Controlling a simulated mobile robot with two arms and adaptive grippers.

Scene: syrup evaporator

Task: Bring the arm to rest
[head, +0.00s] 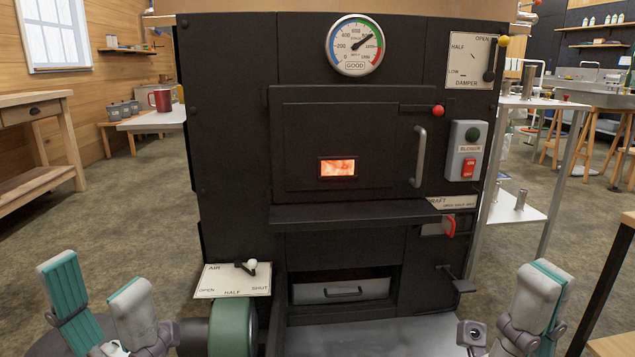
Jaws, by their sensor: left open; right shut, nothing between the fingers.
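My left gripper (95,280) is at the lower left of the head view, in front of the black firebox. Its two pale fingers with green pads stand apart, and nothing is between them. My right gripper (541,290) is at the lower right, its fingers together and empty. Both grippers are apart from the firebox front (230,140). The firebox door (300,120) is shut, with an orange glow in its small window (338,168). The lower parts of both arms are cut off by the picture's bottom edge.
A dial gauge (355,45) tops the firebox. A damper plate (476,60), blower switch box (464,150) and red draft handle (449,226) are on its right. An air lever plate (233,281) sits low left, near my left gripper. A wooden bench (35,150) stands far left.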

